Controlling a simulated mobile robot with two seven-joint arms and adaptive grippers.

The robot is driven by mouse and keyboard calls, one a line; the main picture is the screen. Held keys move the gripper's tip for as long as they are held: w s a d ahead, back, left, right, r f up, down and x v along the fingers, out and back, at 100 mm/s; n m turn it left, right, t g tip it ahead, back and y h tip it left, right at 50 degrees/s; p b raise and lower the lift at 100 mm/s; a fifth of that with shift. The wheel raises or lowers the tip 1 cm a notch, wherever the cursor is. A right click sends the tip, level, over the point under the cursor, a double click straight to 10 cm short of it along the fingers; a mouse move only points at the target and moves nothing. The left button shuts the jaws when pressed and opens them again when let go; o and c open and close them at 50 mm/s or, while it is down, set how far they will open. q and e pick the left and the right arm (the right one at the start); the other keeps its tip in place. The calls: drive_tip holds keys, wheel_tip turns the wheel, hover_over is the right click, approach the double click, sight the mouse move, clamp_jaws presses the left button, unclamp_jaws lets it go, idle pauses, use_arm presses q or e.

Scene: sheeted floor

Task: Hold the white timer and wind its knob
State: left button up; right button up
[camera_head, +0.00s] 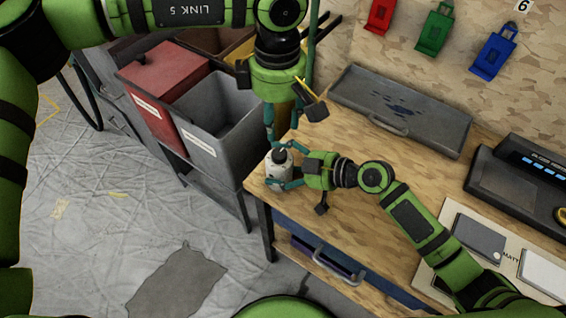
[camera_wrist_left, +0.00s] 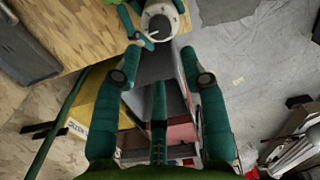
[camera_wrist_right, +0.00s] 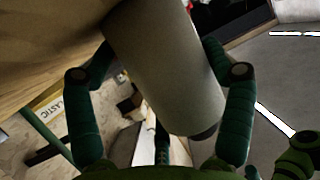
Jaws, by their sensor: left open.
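The white timer (camera_head: 273,176) stands roughly upright at the near left corner of the wooden bench. Its dark knob (camera_head: 280,156) faces up; in the left wrist view the knob (camera_wrist_left: 160,24) shows a white pointer line. My right gripper (camera_head: 284,184) comes from the right with its fingers on either side of the timer body. In the right wrist view the pale cylinder (camera_wrist_right: 165,70) fills the gap between the fingers. My left gripper (camera_head: 281,138) points down above the knob, open and empty. I cannot tell whether the timer's base touches the bench.
A grey bin (camera_head: 232,130) and a red bin (camera_head: 160,82) stand left of the bench. A grey tray (camera_head: 430,125) lies at the back of the bench. Red, green and blue holders hang on the board. A dark device (camera_head: 510,185) sits at the right.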

sight(279, 153)
use_arm(q)
wheel_tip(279, 153, down, 10)
drive_tip(key=n, duration=2.3)
drive_tip(key=shift+r, duration=0.2)
clamp_jaws()
